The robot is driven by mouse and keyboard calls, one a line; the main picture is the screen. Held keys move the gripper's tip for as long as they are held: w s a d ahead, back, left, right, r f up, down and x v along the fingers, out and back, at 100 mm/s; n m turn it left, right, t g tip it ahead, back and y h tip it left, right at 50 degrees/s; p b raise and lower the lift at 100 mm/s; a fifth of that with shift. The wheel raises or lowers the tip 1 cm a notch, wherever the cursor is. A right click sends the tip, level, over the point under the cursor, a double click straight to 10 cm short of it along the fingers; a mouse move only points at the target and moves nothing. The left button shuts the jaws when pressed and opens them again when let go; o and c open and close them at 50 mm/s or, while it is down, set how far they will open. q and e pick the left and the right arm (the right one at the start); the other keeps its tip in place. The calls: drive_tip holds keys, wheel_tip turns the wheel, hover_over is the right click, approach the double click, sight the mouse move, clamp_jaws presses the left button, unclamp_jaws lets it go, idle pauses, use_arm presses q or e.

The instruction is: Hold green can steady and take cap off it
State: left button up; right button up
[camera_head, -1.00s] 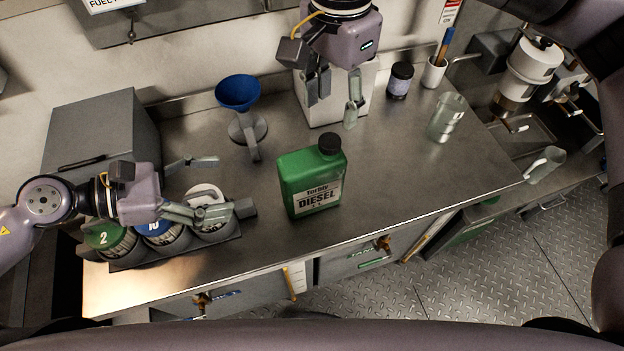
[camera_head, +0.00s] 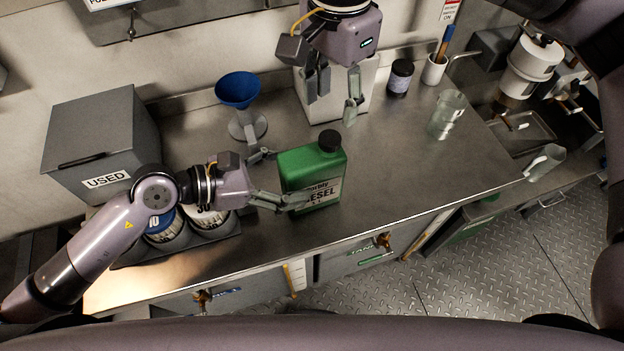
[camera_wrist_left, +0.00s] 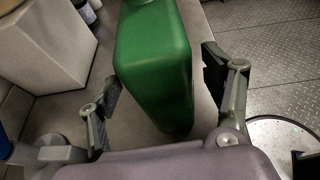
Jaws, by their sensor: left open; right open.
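The green can (camera_head: 309,168), labelled diesel, stands upright on the steel counter (camera_head: 385,170). Its black cap (camera_head: 330,140) sits on its top right corner. My left gripper (camera_head: 284,177) is open at the can's left side, one finger in front of the label and the other behind. In the left wrist view the green can (camera_wrist_left: 158,65) stands between the two spread fingers of my left gripper (camera_wrist_left: 165,85), with gaps visible. My right gripper (camera_head: 333,98) is open and empty, pointing down above and behind the can.
A blue funnel (camera_head: 237,90) on a stand is behind my left gripper. A grey box (camera_head: 100,140) marked used and several round containers (camera_head: 205,217) are at the left. A dark jar (camera_head: 400,78) and a clear beaker (camera_head: 446,115) stand at the right.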

use_arm(q)
drive_tip(key=shift+x, duration=1.85)
drive_tip(key=shift+c, duration=0.3)
clamp_jaws()
